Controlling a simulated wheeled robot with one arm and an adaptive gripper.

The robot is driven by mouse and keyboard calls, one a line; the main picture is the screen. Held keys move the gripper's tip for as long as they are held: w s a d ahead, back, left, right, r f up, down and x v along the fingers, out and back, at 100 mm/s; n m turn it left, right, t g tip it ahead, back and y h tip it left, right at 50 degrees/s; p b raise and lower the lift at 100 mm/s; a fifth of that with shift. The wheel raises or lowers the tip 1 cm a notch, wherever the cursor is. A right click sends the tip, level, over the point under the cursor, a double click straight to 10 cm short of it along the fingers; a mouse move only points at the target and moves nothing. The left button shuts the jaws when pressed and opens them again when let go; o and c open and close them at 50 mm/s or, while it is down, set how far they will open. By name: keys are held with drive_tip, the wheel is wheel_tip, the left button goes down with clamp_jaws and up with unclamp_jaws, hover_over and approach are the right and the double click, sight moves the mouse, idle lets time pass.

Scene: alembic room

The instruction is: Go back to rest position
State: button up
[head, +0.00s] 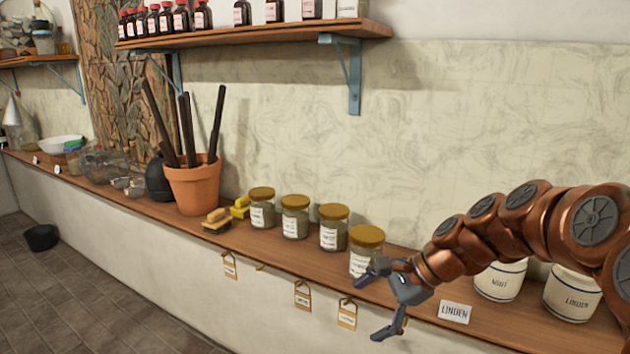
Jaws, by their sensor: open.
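My gripper (380,308) is open, with nothing seen between its fingers. It is at the end of my copper-coloured arm, which reaches in from the right edge. In the picture it overlaps the front edge of the wooden counter (290,262), just below the nearest gold-lidded jar (366,255). I cannot tell whether a finger touches that jar. The arm hides part of the counter and the wall behind it.
Several labelled jars (295,218) line the counter. Left of them are brushes (217,221) and a terracotta pot (194,185) with dark rods. White crocks (572,294) and a LINDEN card (454,312) are at right. A bottle shelf (270,36) hangs above. Tags hang below the counter edge.

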drive_tip(key=s+d+f+n+g+h, duration=0.1)
drive_tip(key=s+n, duration=0.3)
drive_tip(key=s, duration=0.6)
drive_tip(key=s+d+f+n+g+h, duration=0.1)
drive_tip(key=s+d+f+n+h, duration=0.2)
drive_tip(key=s, duration=0.7)
drive_tip(key=s+d+f+n+g+h, duration=0.1)
drive_tip(key=s+d+f+n+h, duration=0.2)
drive_tip(key=s+n, duration=0.3)
drive_tip(key=s+h, duration=0.1)
drive_tip(key=s, duration=0.3)
drive_tip(key=shift+d+n+g, duration=0.3)
drive_tip(key=shift+d+n, duration=0.1)
